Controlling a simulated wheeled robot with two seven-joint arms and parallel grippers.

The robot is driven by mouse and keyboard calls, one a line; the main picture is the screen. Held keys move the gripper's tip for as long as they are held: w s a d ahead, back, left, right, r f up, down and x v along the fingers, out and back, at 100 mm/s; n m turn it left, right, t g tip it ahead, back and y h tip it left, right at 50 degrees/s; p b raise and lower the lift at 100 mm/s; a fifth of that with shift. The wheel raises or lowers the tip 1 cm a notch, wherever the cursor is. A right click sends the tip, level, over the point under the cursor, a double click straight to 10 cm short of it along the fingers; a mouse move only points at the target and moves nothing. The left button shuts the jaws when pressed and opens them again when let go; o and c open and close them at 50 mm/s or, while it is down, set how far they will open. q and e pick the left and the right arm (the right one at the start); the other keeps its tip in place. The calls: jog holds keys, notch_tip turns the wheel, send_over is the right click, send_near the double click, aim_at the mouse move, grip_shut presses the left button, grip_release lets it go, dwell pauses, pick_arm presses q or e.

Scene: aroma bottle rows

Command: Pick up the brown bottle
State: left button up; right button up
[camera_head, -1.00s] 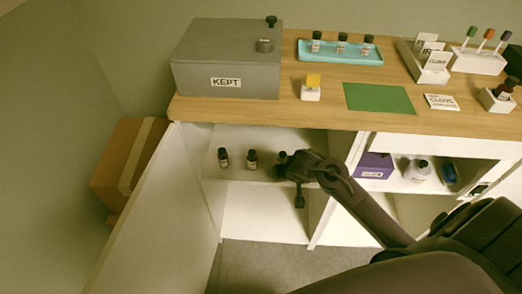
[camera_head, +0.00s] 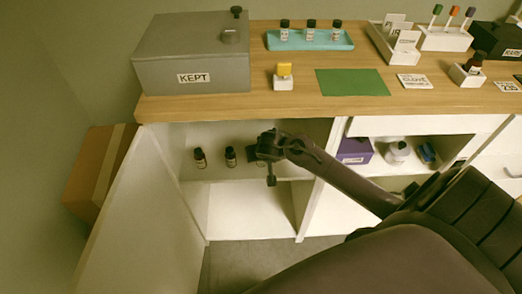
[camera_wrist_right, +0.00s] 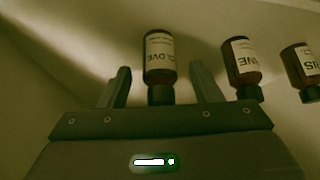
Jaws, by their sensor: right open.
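Inside the open cabinet, a row of small dark-capped bottles stands on the shelf: a left bottle (camera_head: 200,158), a middle bottle (camera_head: 231,156), and a third largely hidden behind my right gripper (camera_head: 265,148). In the wrist view my right gripper (camera_wrist_right: 160,72) is open, with a brown bottle labelled CLOVE (camera_wrist_right: 160,52) between its fingers, not gripped. Two more brown bottles, one with a label ending in NE (camera_wrist_right: 241,62) and one ending in IS (camera_wrist_right: 303,68), stand to the right there. My left gripper is not in view.
The wooden counter (camera_head: 290,98) above the shelf carries a grey KEPT box (camera_head: 190,55), a teal tray (camera_head: 340,46) with three bottles, a green mat (camera_head: 352,82) and a brown bottle in a white holder (camera_head: 474,65). An open cabinet door (camera_head: 140,210) stands at left.

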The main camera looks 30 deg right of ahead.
jog(key=c, duration=1.1)
jog(key=shift+r, duration=0.1)
